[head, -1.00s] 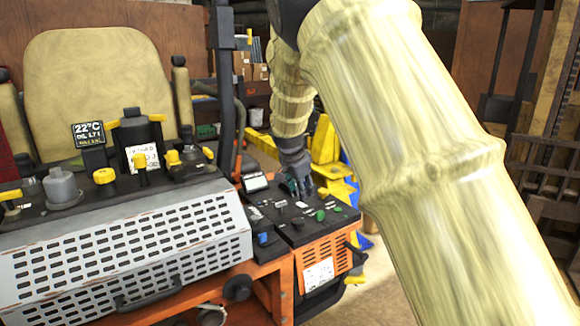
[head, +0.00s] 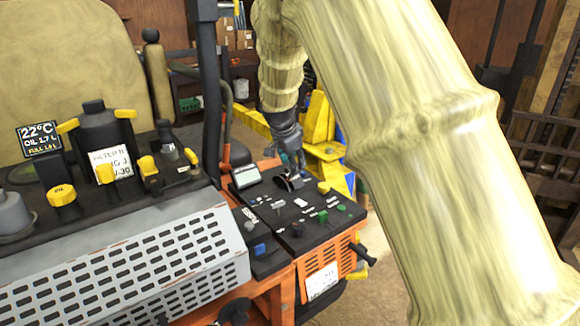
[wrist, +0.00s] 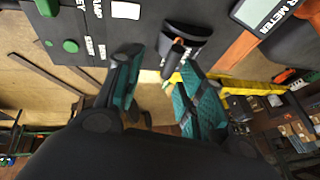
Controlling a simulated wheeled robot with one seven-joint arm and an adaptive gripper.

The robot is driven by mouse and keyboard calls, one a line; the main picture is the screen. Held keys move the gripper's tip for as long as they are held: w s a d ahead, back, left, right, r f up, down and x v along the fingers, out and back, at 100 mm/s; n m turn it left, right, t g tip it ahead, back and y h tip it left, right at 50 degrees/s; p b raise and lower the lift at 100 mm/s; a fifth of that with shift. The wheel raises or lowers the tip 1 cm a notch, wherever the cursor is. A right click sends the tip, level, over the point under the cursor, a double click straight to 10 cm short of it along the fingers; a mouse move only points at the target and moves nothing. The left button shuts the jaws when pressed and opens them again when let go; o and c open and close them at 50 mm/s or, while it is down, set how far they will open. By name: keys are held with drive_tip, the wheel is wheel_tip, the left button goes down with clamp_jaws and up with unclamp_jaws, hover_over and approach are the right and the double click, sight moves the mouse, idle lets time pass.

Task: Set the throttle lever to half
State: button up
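The control panel (head: 305,228) sits at the right side of the orange machine. A black curved lever housing (head: 289,182) stands near its far edge; I take it for the throttle. In the wrist view the housing (wrist: 188,33) has a short dark lever (wrist: 172,58) sticking out toward my gripper. My gripper (wrist: 160,65) is open, its two teal-padded fingers apart, with the lever's end near the gap between the tips. Contact cannot be told. In the head view my gripper (head: 290,162) is just behind the housing. The throttle's label is not readable.
A small display (head: 246,176) stands left of the lever. A yellow knob (head: 323,187), a green knob (head: 323,216) and several switches share the panel. A black upright post (head: 212,110) rises to the left. A yellow frame (head: 320,130) stands behind the panel.

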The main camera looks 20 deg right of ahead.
sight(289, 179)
drive_tip(key=w+f, duration=0.2)
drive_tip(key=w+f+p, duration=0.1)
drive_tip(key=f, duration=0.1)
drive_tip(key=w+d+f, duration=0.1)
drive_tip(key=w+f, duration=0.1)
drive_tip(key=shift+w+d+f+p, duration=0.1)
drive_tip(key=shift+w+f+p, duration=0.25)
drive_tip(key=shift+f, duration=0.05)
drive_tip(key=s+r, duration=0.2)
drive_tip(key=s, duration=0.1)
drive_tip(key=c, duration=0.3)
drive_tip(key=shift+s+r, duration=0.15)
drive_tip(key=shift+s, duration=0.05)
drive_tip(key=c, duration=0.4)
drive_tip(key=shift+w+f, duration=0.25)
clamp_jaws()
drive_tip(key=shift+w+a+f, duration=0.2)
drive_tip(key=shift+w+f, duration=0.25)
drive_tip(key=shift+f, duration=0.05)
drive_tip(key=shift+s+d, duration=0.1)
drive_tip(key=shift+d, duration=0.1)
